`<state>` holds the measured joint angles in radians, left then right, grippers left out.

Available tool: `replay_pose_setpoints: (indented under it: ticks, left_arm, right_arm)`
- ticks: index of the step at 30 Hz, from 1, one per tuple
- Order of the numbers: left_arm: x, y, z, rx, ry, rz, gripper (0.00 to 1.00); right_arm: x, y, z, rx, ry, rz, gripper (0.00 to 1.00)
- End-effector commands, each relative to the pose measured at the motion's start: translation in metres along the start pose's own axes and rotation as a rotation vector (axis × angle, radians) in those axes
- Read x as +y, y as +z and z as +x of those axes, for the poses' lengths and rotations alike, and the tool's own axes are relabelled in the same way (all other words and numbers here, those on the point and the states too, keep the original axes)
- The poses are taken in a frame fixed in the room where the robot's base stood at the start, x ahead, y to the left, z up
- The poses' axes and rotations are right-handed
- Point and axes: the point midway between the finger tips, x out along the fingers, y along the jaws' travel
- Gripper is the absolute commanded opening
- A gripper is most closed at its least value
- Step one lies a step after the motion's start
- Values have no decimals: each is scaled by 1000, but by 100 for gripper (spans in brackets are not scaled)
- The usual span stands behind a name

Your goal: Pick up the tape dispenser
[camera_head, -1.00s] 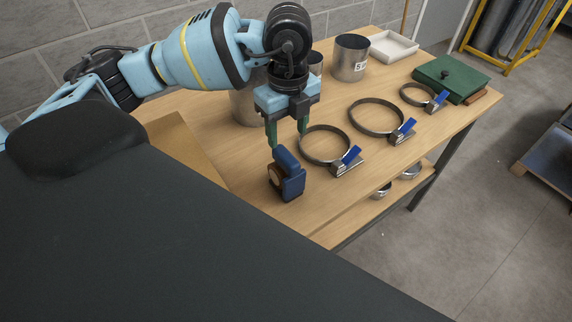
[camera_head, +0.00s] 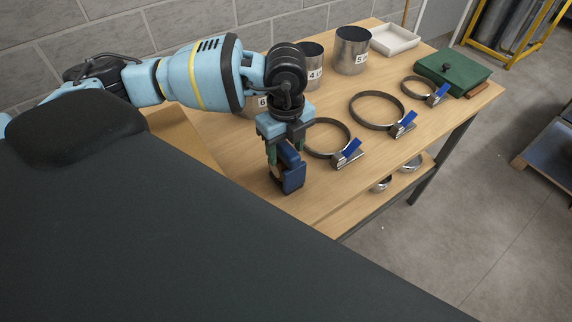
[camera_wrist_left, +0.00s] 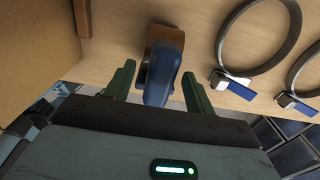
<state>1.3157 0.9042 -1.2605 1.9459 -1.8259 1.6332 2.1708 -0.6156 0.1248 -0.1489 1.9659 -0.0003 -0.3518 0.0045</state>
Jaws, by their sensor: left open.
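The blue tape dispenser (camera_head: 292,177) with a brown roll stands on the wooden table near its front edge. It also shows in the left wrist view (camera_wrist_left: 160,75), between the two green fingers and apart from both. My left gripper (camera_head: 284,155) is lowered over the dispenser, with its fingers open around the upper part. In the left wrist view the open left gripper (camera_wrist_left: 158,85) has one finger on each side of the dispenser. In the head view the arm hides part of the dispenser's top. My right gripper is not in view.
Several ring clamps with blue levers, the nearest (camera_head: 347,155), lie to the right on the table (camera_head: 330,200). Numbered metal ducts (camera_head: 351,52), a white tray (camera_head: 394,40) and a green box (camera_head: 452,72) stand further back. A cardboard piece (camera_head: 182,135) lies left.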

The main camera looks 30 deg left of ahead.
Motion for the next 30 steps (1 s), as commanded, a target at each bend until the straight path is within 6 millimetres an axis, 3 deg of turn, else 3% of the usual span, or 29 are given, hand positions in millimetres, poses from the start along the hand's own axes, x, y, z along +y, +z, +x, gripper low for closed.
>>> replay_pose_setpoints:
  ticks: [6, 19, 30]
  left_arm:
    - [0, 0, 0, -1, -1, 0, 55]
    - [0, 0, 0, -1, 0, 0, 0]
    - [0, 0, -2, -1, -3, 0, 0]
  right_arm:
    - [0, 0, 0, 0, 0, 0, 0]
    - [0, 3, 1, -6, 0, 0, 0]
    - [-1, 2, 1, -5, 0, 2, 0]
